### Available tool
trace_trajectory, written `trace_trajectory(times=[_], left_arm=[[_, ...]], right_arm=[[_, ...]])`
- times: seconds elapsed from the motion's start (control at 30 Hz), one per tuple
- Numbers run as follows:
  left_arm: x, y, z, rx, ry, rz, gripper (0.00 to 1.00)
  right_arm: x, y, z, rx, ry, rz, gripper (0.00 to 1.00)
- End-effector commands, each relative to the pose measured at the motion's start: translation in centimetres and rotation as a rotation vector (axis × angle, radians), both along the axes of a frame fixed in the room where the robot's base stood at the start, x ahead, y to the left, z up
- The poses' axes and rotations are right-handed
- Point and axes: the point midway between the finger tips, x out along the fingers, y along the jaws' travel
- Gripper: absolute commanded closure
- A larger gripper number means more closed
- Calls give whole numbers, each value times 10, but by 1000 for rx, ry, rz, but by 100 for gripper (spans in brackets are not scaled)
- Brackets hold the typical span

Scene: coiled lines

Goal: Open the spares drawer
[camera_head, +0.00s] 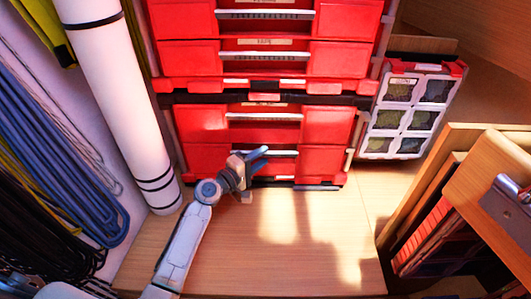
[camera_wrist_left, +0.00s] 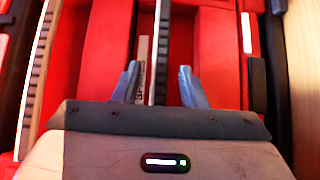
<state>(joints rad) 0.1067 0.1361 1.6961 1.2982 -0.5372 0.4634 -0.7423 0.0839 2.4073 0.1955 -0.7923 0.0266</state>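Red drawers are stacked in a cabinet (camera_head: 205,122) at the top centre of the head view. The drawers look closed. My left gripper (camera_head: 262,157) is at the handle of the lowest drawer (camera_head: 322,167). In the left wrist view my left gripper (camera_wrist_left: 158,86) is open, its two blue fingers apart. A handle bar (camera_wrist_left: 160,45) runs between them, nearer the left finger, and neither finger visibly grips it. My right gripper is not in view.
A white tube (camera_head: 115,90) stands left of the cabinet, beside hanging coiled lines (camera_head: 55,150). A clear-windowed organiser case (camera_head: 408,112) stands to the right. A wooden rack (camera_head: 440,185) fills the lower right. The wooden surface (camera_head: 290,245) before the drawers is clear.

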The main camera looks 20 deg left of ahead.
Motion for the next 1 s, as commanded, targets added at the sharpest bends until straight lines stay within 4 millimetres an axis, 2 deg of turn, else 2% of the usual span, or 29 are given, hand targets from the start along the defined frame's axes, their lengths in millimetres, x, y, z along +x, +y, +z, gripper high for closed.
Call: trace_trajectory(times=[0.1,0.2,0.53,0.57,0.7,0.77,1.0], left_arm=[[15,-8,1,-2,-1,1,62],[21,-12,0,-1,0,1,62],[25,-14,0,1,0,0,62],[25,-14,0,1,0,0,64],[25,-14,0,1,0,0,91],[25,-14,0,1,0,0,100],[24,-14,0,1,0,0,100]], right_arm=[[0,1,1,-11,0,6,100],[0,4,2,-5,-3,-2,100],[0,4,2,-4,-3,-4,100],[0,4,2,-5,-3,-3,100],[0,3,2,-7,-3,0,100],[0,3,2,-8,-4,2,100],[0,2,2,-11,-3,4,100]])
